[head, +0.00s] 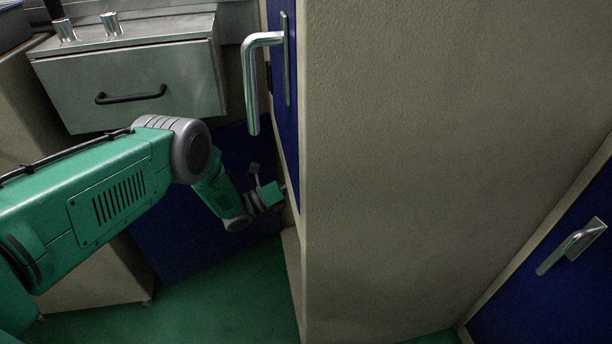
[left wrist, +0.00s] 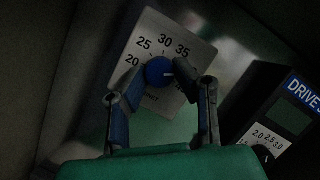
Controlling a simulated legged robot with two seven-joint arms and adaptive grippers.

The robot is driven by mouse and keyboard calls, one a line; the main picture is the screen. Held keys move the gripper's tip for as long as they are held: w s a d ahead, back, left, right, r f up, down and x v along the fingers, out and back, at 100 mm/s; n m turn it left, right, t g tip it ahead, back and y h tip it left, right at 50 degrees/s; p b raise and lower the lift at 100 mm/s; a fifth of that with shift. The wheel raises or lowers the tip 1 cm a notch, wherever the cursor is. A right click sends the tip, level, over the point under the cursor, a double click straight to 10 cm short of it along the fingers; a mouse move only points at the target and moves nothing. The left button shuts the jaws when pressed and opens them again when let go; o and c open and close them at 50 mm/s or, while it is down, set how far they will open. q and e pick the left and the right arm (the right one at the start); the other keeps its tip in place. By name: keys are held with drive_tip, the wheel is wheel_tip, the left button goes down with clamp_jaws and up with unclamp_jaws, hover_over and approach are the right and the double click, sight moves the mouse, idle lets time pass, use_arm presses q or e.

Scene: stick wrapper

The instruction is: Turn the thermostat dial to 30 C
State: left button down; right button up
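The thermostat dial (left wrist: 159,71) is a round blue knob on a light grey plate (left wrist: 150,30) in the left wrist view. The plate reads 20, 25, 30 and 35, with a further number partly hidden. A pale mark on the knob points to the right, past the 35. My left gripper (left wrist: 158,82) is open, one finger on each side of the knob; I cannot tell whether either finger touches it. In the head view my left gripper (head: 268,195) is small and partly hidden at the cabinet edge, and the dial is hidden. My right gripper is not in view.
A blue door with a metal handle (head: 252,85) stands above my left gripper, beside a wide beige wall (head: 450,130). A grey drawer unit (head: 130,85) is at upper left. A dark box marked "DRIVE" (left wrist: 285,110) stands right of the dial plate.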

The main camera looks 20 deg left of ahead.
use_arm(q)
drive_tip(key=shift+s+r+n+g+y+p, duration=0.1)
drive_tip(key=shift+n+g+y+p, duration=0.25)
drive_tip(key=shift+n+y+p, duration=1.6)
drive_tip(key=shift+r+n+g+h+p, duration=0.15)
drive_tip(key=shift+n+g+p, duration=0.4)
drive_tip(key=shift+n, duration=3.05)
drive_tip(key=shift+s+n+g+y+p, duration=0.15)
drive_tip(key=shift+n+y+p, duration=1.05)
drive_tip(key=shift+n, duration=1.55)
drive_tip(key=shift+w+h, duration=0.1)
drive_tip(key=shift+h, duration=0.2)
drive_tip(key=c, duration=1.3)
unclamp_jaws()
drive_tip(key=shift+d+f, duration=0.1)
drive_tip(key=shift+w, duration=0.1)
